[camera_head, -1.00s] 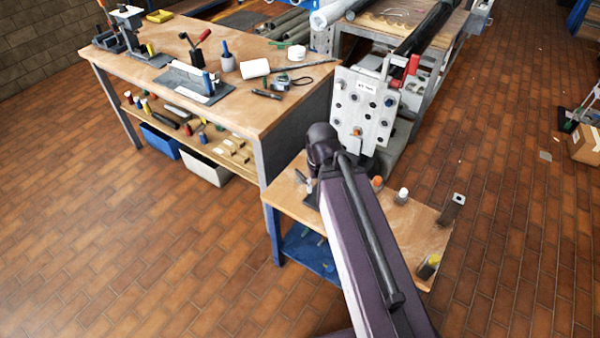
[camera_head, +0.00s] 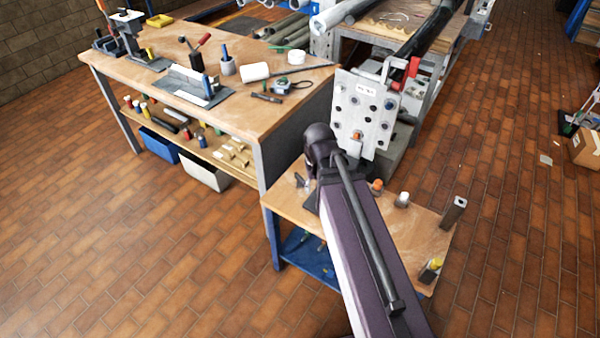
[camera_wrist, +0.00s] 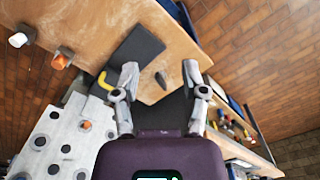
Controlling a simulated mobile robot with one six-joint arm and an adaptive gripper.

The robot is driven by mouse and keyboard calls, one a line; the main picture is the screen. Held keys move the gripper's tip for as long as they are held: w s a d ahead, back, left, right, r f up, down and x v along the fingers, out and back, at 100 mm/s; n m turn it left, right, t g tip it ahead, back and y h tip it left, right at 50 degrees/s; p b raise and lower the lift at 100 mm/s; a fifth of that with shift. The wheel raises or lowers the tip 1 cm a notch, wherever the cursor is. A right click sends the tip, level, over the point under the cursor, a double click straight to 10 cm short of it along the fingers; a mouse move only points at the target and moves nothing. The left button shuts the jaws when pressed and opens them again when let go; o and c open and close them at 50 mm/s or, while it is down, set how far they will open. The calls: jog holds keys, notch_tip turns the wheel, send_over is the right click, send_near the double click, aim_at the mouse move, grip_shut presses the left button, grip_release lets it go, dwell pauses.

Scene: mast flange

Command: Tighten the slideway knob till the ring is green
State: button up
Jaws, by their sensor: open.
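My gripper (camera_wrist: 160,82) is open in the wrist view, with its two fingers apart and nothing between them that I can see held. Beyond the fingers is a dark pad (camera_wrist: 135,52) with a small dark pointed piece (camera_wrist: 161,78) near it. In the head view my arm hides the gripper. A grey plate (camera_head: 345,98) stands upright with bolts and an orange-tipped part (camera_head: 357,134) low on its face. The plate also shows in the wrist view (camera_wrist: 48,150). I cannot tell which part is the slideway knob, and no green ring is visible.
A large workbench (camera_head: 135,75) with tools stands at left. A red handle (camera_head: 412,67) sits beside the plate. The brick floor at left is clear.

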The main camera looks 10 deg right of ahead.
aim_at(300, 177)
jog(key=w+f+n+b, duration=0.1)
jog(key=w+f+b, duration=0.4)
jog(key=w, duration=0.2)
jog(key=w+f+n+b, duration=0.1)
jog(key=w+f+b, duration=0.4)
jog(key=w, duration=0.3)
jog(key=w+f+n+b, duration=0.2)
jog(key=w+f+b, duration=0.3)
jog(key=w, duration=0.3)
jog(key=shift+f, duration=0.65)
jog(key=shift+w+f+b, duration=0.15)
jog(key=shift+w+b, duration=0.15)
jog(key=shift+b, duration=0.05)
notch_tip(300, 177, down, 7)
jog(key=b, duration=0.6)
jog(key=shift+b, duration=0.4)
grip_shut()
